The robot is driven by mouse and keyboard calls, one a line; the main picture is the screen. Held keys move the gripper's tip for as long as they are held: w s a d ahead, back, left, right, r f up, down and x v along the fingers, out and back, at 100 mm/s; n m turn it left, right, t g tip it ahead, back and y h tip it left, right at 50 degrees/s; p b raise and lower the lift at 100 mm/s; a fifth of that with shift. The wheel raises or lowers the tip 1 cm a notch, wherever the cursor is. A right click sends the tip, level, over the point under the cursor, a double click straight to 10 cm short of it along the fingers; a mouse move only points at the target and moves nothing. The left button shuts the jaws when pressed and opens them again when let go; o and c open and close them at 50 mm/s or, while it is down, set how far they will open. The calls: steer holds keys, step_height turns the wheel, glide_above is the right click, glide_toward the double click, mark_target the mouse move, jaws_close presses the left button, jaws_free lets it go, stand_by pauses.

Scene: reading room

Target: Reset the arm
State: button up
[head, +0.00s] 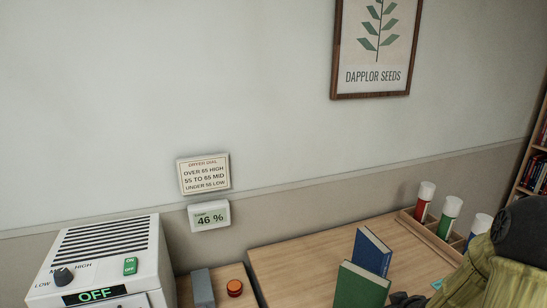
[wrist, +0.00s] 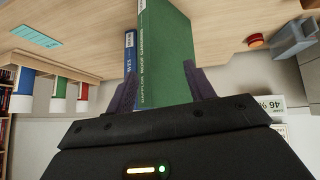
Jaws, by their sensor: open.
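My gripper (wrist: 162,92) is open in the wrist view, one dark finger on each side of the green book (wrist: 168,50). The green book stands upright on the wooden desk, and I cannot tell whether a finger touches it. A blue book (wrist: 130,45) stands just beside it. In the head view the green book (head: 361,287) is in front of the blue book (head: 371,251). My arm comes in from the lower right there, and the gripper is mostly cut off or hidden.
The desk (head: 300,260) holds a rack (head: 408,221) of red, green and blue tubes at the right. An orange-red button (head: 235,287) and a grey block (head: 203,288) lie left. A white dryer (head: 110,255) reads OFF. The wall display (head: 209,217) reads 46 %, below a dial sign (head: 203,174).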

steer(key=s+a+r+m+g+h+b, duration=0.1)
steer(key=s+a+r+m+g, duration=0.2)
steer(key=s+a, duration=1)
step_height(320, 180, up, 2)
steer(key=a+g, duration=0.1)
steer(key=g, duration=0.1)
steer(key=shift+s+a+g+b, duration=0.2)
steer(key=shift+a+g+b, duration=0.1)
steer(key=shift+b, duration=0.05)
steer(key=shift+r, duration=0.1)
steer(key=shift+s+a, duration=0.1)
steer(key=shift+s, duration=0.1)
